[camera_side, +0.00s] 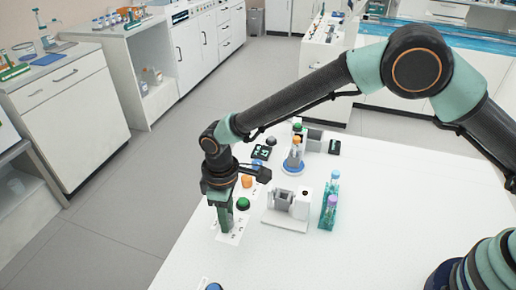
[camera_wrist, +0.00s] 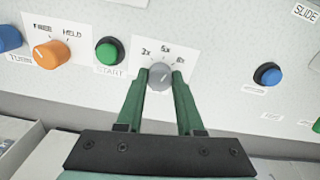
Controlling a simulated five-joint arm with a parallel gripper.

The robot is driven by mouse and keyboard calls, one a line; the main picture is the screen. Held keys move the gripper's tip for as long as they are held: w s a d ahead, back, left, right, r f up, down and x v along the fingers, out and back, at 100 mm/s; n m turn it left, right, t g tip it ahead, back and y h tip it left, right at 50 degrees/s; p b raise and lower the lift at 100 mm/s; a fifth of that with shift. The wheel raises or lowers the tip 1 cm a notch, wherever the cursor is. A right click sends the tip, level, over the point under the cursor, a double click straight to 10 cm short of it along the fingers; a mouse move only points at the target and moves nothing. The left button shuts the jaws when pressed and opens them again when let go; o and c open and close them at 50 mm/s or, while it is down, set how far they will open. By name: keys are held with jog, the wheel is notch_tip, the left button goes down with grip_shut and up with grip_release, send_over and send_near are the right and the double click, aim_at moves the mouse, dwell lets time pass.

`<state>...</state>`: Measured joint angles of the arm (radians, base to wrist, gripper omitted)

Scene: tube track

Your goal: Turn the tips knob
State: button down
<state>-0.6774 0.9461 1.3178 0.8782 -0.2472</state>
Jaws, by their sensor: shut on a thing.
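The tips knob, a grey round dial (camera_wrist: 160,75), sits on a white panel label with marks that look like 2x, 5x and 8x. My gripper (camera_wrist: 160,82) has its green fingers on either side of the dial and is shut on it. The dial's marker line is hard to make out. In the side view my gripper (camera_side: 226,225) points straight down onto the label near the table's left edge, and the dial is hidden by the fingers there.
An orange knob (camera_wrist: 52,53) marked FREE and HELD and a green START button (camera_wrist: 109,51) lie left of the dial. A blue button (camera_wrist: 268,74) lies right. A grey-white device (camera_side: 288,205) and a teal tube rack (camera_side: 328,212) stand nearby on the white table (camera_side: 290,262).

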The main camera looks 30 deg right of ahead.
jog(key=shift+r+m, duration=0.1)
jog(key=shift+m, duration=2.1)
jog(key=c, duration=0.5)
grip_release()
jog(key=shift+c, duration=0.2)
notch_tip(320, 180, up, 12)
jog(key=shift+r, duration=0.1)
